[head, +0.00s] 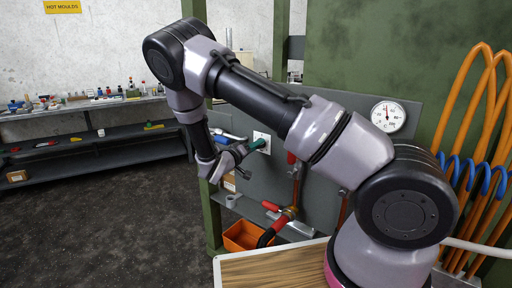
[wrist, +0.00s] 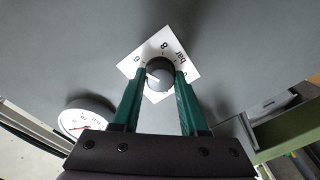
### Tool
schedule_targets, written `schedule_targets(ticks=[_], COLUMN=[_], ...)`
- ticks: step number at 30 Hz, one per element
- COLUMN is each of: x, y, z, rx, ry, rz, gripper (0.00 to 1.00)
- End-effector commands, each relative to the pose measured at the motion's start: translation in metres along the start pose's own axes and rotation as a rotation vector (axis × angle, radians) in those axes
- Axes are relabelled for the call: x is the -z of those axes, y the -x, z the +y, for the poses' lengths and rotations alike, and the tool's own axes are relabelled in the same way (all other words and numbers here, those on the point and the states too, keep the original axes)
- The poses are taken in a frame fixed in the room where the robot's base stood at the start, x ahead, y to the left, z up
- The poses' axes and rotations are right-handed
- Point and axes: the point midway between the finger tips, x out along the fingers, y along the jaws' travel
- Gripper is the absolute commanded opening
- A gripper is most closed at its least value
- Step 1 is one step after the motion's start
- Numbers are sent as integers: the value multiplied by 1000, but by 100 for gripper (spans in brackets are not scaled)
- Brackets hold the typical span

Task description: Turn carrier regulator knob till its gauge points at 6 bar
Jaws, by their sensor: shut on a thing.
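My gripper (head: 257,145) has its green fingers at a white scale plate on the grey panel. In the wrist view, my gripper (wrist: 160,76) is shut on the round dark knob (wrist: 159,67), one finger on each side. The white scale plate (wrist: 178,47) behind the knob shows 6, 8 and "bar". A round white gauge (head: 388,116) with a red needle is on the panel at right in the head view; the needle points roughly upward, its figures too small to read. A gauge (wrist: 85,117) also shows at lower left in the wrist view, partly hidden by my gripper body.
Orange hoses (head: 480,120) with blue loops hang at right. A green post (head: 210,220) stands left of the panel. A bench (head: 80,108) with small items is at back left.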

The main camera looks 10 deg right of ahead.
Motion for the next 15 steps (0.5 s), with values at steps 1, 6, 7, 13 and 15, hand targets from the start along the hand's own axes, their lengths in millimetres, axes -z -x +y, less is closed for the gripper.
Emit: schedule_targets(ticks=[1, 6, 7, 13, 15], x=[-1, -1, -1, -1, -1], y=[1, 1, 1, 1, 1], z=[-1, -1, -1, -1, -1], rx=[3, 3, 3, 3, 3], ry=[-2, -6, -6, -5, -5], rz=[0, 0, 0, 0, 0], gripper=[0, 0, 0, 0, 66])
